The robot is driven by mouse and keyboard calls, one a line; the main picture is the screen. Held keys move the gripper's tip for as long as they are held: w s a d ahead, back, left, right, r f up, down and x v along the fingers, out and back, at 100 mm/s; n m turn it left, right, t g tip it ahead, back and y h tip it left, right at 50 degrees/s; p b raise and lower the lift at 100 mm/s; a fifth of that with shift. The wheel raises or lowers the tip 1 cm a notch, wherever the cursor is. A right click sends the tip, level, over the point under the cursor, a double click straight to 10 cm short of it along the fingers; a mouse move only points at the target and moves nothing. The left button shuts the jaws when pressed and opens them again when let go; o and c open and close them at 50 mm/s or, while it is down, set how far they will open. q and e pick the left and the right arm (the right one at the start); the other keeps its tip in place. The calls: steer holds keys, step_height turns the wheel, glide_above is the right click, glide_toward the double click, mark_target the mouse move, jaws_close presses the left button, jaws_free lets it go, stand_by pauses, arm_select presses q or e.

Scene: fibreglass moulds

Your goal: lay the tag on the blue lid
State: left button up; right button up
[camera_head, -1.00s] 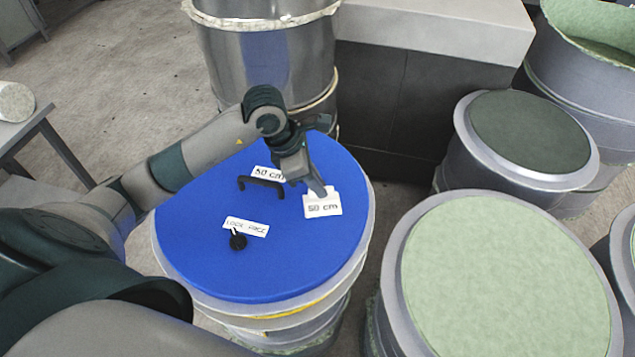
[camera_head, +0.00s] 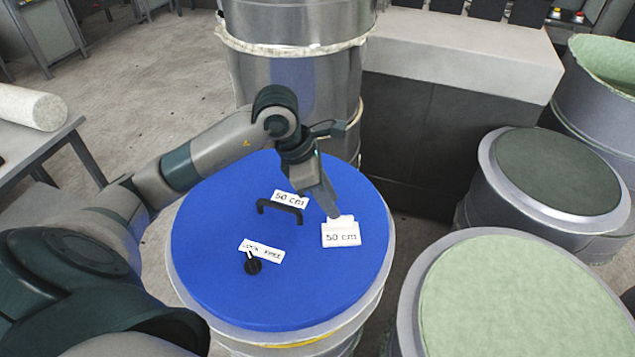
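The blue lid (camera_head: 225,265) lies on top of a round mould in the middle of the head view. It carries a black handle and a black knob. The white tag marked 50 cm (camera_head: 341,235) is over the right part of the lid. My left gripper (camera_head: 333,212) reaches down from above, its fingertips at the tag's upper edge, and appears shut on it. The fingers partly cover this edge, and I cannot tell whether the tag touches the lid. My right gripper is not in view.
Another 50 cm label (camera_head: 290,199) lies by the handle (camera_head: 265,206), and a lettered label (camera_head: 262,250) by the knob (camera_head: 254,267). A metal drum (camera_head: 290,60) stands behind. Moulds with pale green (camera_head: 520,300) and dark green (camera_head: 555,170) tops stand to the right.

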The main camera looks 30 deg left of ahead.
arm_select(q)
steer(key=b+v, duration=0.1)
steer(key=v, duration=0.6)
steer(key=shift+b, duration=0.35)
stand_by(0.4)
